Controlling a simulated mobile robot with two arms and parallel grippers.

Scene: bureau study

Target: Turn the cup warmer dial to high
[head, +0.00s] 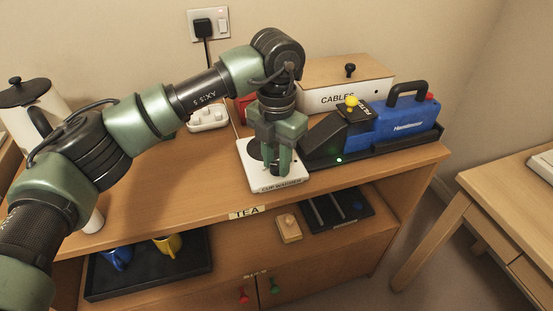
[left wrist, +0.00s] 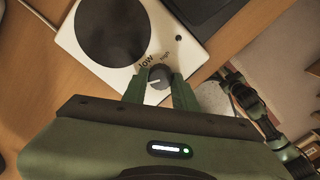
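The white cup warmer (head: 258,180) sits on the tea shelf top, with a round black plate (left wrist: 113,32). Its small dark dial (left wrist: 158,76) is near one corner, with "low" and "high" printed beside it. A pale mark on the dial faces the "low" side. My left gripper (head: 279,168) points down over the dial corner; in the left wrist view its green fingers (left wrist: 158,86) stand apart on either side of the dial. Whether they touch it cannot be made out. In the head view the gripper hides the dial.
A black tray with a blue device (head: 392,124) stands right of the warmer. A white cables box (head: 345,97) is behind, and a white kettle (head: 40,100) at the left. Below lie a black tray (head: 198,270) with cups and a wooden block (head: 289,229). A desk (head: 485,185) is at the right.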

